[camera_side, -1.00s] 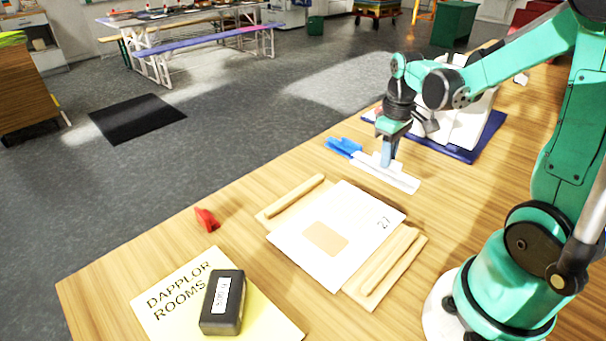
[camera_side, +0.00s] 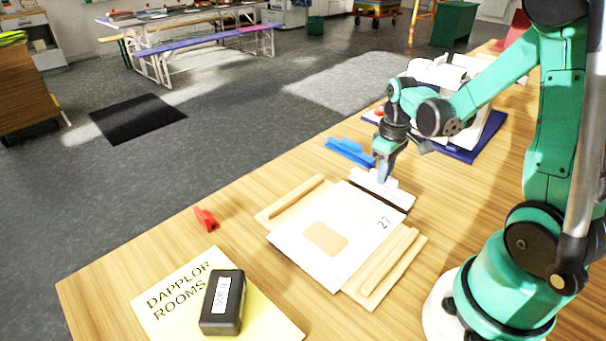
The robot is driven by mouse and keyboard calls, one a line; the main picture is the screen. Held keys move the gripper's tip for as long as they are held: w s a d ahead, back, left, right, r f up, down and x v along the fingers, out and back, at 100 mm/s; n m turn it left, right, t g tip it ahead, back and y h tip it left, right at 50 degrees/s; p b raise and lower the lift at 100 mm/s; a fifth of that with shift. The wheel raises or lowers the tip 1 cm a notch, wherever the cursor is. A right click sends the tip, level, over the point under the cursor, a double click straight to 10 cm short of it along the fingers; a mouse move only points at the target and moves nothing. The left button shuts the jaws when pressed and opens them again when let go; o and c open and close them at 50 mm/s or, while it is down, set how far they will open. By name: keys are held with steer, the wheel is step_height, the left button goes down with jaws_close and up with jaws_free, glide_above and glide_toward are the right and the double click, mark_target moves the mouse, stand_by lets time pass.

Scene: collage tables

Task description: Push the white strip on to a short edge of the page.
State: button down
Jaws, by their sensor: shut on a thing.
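The white page (camera_side: 296,246), with a tan rectangle and the number 27, lies flat on the wooden table between two wooden guides. The white strip (camera_side: 401,197) lies along the page's far short edge, roughly parallel to it. A thin dark line shows between strip and page; I cannot tell whether they touch. My gripper (camera_side: 385,179) is shut on the white strip's raised middle part, and its fingers partly hide that part.
Wooden guides flank the page at left (camera_side: 291,198) and right (camera_side: 386,268). A blue piece (camera_side: 349,151) lies beyond the strip. A red piece (camera_side: 206,219) is at the left edge. A black block (camera_side: 222,302) sits on a yellow booklet (camera_side: 170,290) in front.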

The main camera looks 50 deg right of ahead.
steer(key=shift+f, duration=0.5)
steer(key=shift+a, duration=0.15)
stand_by(0.8)
steer(key=shift+a, duration=0.65)
steer(key=shift+a, duration=0.55)
stand_by(0.7)
stand_by(0.4)
steer(key=c, duration=0.8)
jaws_free()
steer(key=shift+r, duration=3.5)
